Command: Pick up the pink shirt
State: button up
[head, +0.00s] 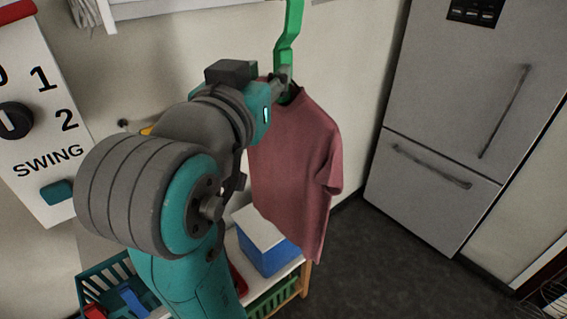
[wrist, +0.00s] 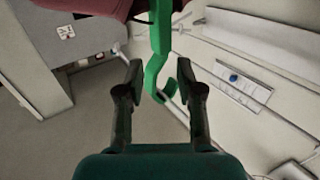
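The pink shirt (head: 297,170) hangs on a green hanger (head: 289,40) in front of the wall. The hanger's upper end runs out of the head view, so what holds it up is not visible. My gripper (head: 280,82) is at the hanger's neck, just above the shirt's collar, and my arm hides part of the shirt's left side. In the wrist view my gripper (wrist: 161,74) has its two fingers well apart. The green hanger (wrist: 160,42) shows between them, with clear gaps on both sides. The shirt (wrist: 85,5) shows at the top edge there.
A low shelf below the shirt holds a blue box with a white lid (head: 268,245), a teal basket (head: 97,283) and a green basket (head: 272,299). A grey fridge (head: 440,125) stands at right. A panel marked SWING (head: 45,125) is at left. The dark floor between is clear.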

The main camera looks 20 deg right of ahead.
aim_at(282, 58)
jog(key=x, duration=0.9)
jog(key=shift+f, duration=0.1)
jog(key=shift+c, duration=0.3)
grip_shut()
